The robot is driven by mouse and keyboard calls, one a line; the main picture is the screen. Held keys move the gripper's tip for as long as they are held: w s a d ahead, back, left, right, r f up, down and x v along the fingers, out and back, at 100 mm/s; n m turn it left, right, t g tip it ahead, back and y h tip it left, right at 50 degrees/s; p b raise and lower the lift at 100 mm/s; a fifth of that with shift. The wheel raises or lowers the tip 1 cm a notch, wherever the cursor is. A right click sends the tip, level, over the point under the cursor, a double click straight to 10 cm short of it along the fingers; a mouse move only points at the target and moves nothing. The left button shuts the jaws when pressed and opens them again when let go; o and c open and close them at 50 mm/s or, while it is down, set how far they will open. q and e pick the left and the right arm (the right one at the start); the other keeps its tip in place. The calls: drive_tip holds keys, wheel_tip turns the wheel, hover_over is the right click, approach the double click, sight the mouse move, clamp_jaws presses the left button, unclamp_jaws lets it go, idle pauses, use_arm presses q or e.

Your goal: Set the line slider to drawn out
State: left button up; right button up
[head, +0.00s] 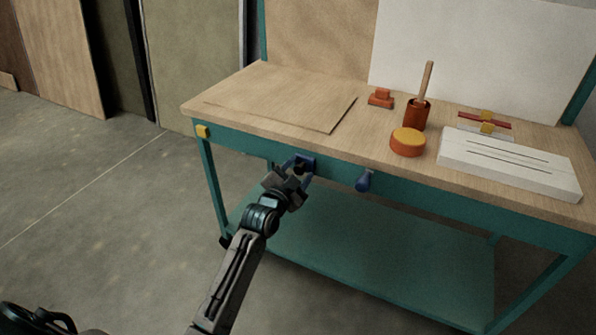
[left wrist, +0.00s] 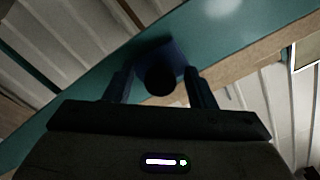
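A dark blue block with a round dark knob sits on the teal front rail of the workbench (head: 335,172); I take this as the line slider (head: 308,161). In the left wrist view the round knob (left wrist: 160,80) faces the camera, with the blue block behind it. My left gripper (head: 299,169) is at this knob, with one finger on each side. In the left wrist view the left gripper (left wrist: 161,88) is open, with a gap between each finger and the knob. My right gripper does not show.
A blue handle (head: 364,181) hangs on the same rail to the right. On the bench top are a flat wooden board (head: 285,98), an orange round tub (head: 407,142), a brown cup with a stick (head: 417,114) and a white slotted block (head: 508,163). A teal lower shelf (head: 385,255) lies beneath.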

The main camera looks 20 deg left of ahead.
use_arm(q)
drive_tip(key=s, duration=1)
drive_tip(key=shift+s+a+p, duration=0.3)
drive_tip(key=shift+s+a, duration=0.1)
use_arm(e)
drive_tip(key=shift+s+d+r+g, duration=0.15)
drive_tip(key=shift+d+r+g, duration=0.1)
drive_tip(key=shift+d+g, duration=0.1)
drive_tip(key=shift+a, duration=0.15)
